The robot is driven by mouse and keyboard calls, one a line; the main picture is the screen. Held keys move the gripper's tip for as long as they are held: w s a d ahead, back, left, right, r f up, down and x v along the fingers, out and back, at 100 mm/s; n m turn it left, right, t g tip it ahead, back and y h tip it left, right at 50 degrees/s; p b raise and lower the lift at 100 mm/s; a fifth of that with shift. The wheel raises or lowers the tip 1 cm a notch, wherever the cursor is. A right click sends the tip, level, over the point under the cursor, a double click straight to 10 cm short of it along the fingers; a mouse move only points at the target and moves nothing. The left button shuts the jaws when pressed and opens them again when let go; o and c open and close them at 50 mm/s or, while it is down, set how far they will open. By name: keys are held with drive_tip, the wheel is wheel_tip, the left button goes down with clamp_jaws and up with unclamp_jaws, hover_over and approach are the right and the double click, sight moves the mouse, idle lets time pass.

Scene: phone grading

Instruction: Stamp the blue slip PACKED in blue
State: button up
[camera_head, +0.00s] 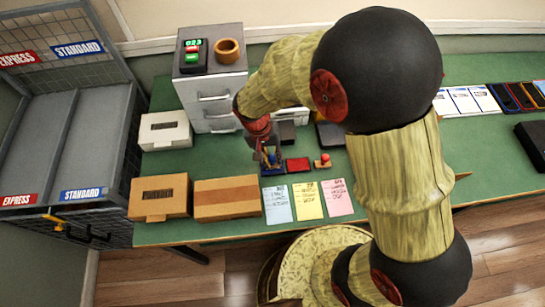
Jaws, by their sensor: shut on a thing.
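The blue slip (278,205) lies flat on the green table, left of a yellow slip (309,200) and a pink slip (338,197). My gripper (269,156) points down behind the blue slip, shut on the blue-knobbed stamp (272,158). The stamp is over a blue ink pad (274,170); I cannot tell whether it touches it. A red ink pad (298,164) lies just right of it. A red-knobbed stamp (324,161) stands farther right. The stamp's face is hidden, and the writing on the slips is too small to read.
Two brown boxes (160,197) (227,199) sit left of the blue slip. A white box (165,130) and a drawer unit (212,85) stand behind. Sorting bins marked EXPRESS and STANDARD (75,140) are at left. Phones (508,97) lie at right.

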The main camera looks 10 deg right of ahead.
drive_tip(key=shift+f+b, duration=0.3)
drive_tip(key=shift+f, duration=0.3)
idle(1.3)
drive_tip(key=shift+r, duration=0.15)
drive_tip(key=shift+d+p+v, duration=0.25)
drive_tip(key=shift+p+v, duration=0.6)
drive_tip(key=shift+v, duration=0.25)
drive_tip(key=shift+d+p+v, duration=0.2)
drive_tip(key=shift+p+v, duration=0.65)
drive_tip(key=shift+v, duration=0.3)
drive_tip(key=shift+d+p+v, duration=0.25)
drive_tip(key=shift+p+v, duration=0.6)
drive_tip(key=shift+v, duration=0.25)
drive_tip(key=shift+s+r, duration=0.15)
